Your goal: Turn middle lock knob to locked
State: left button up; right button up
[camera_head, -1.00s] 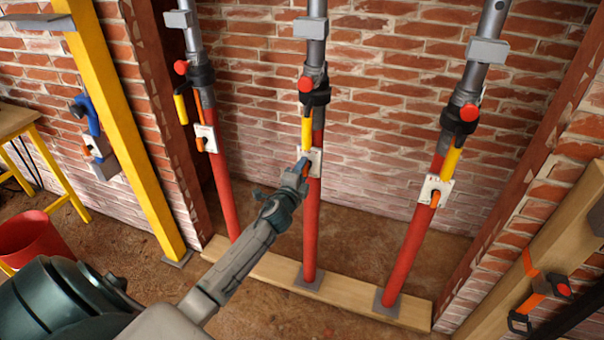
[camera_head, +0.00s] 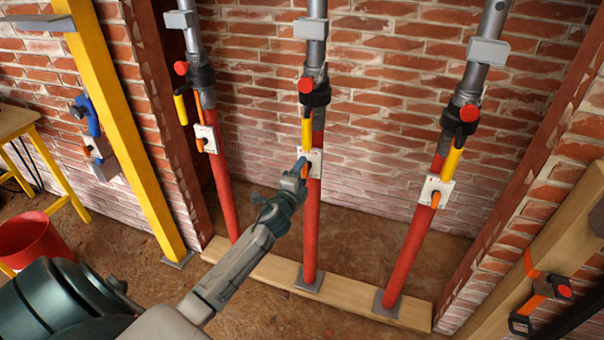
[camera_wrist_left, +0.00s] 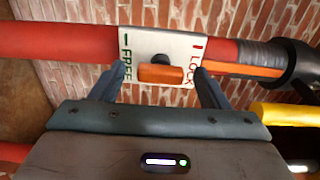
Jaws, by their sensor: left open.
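The middle prop (camera_head: 312,225) is a red lower tube with a white plate (camera_head: 314,157) on it. In the left wrist view the plate (camera_wrist_left: 183,46) reads FREE at left and LOCK at right. Its orange lock knob (camera_wrist_left: 163,74) lies as a bar along the tube, between the two words. My left gripper (camera_head: 301,168) is at the plate. In the wrist view its two open fingers (camera_wrist_left: 162,80) stand on either side of the knob, with gaps visible. I cannot tell how deep the fingers reach. My right gripper is not in view.
Similar props stand at left (camera_head: 226,200) and right (camera_head: 408,245), on a wooden sill (camera_head: 265,271). The middle prop's yellow handle (camera_head: 307,131) hangs just above the plate. A brick wall (camera_head: 375,130) is behind. A red bucket (camera_head: 30,238) stands at left.

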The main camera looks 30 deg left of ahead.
pick_arm(q)
jog(key=b+v, duration=0.1)
jog(key=v, duration=0.8)
jog(key=shift+s, duration=0.4)
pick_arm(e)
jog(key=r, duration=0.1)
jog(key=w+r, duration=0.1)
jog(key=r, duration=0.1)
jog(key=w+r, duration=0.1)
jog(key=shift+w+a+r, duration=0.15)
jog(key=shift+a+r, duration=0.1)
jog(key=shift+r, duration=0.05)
